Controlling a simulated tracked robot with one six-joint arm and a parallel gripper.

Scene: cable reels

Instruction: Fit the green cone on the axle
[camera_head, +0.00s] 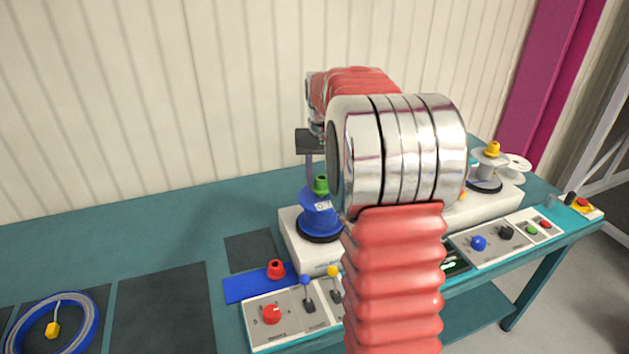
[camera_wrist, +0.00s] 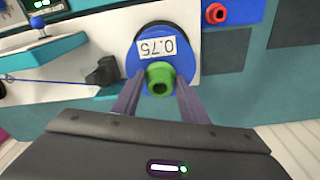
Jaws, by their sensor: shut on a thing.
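The green cone (camera_head: 321,184) is at the top centre of the blue reel (camera_head: 319,220), and in the wrist view the cone (camera_wrist: 160,78) is in front of the reel's white 0.75 label (camera_wrist: 164,47). My gripper (camera_head: 318,178) is shut on the cone from above, with one finger on each side of it in the wrist view (camera_wrist: 160,86). The reel stands on a black disc on a white machine. The axle is hidden, and I cannot tell whether the cone touches the reel.
A yellow cone (camera_head: 493,149) tops a white reel at right. Levers (camera_head: 307,290) and knobs stand on the front panels. A blue cable coil (camera_head: 90,318) lies at far left.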

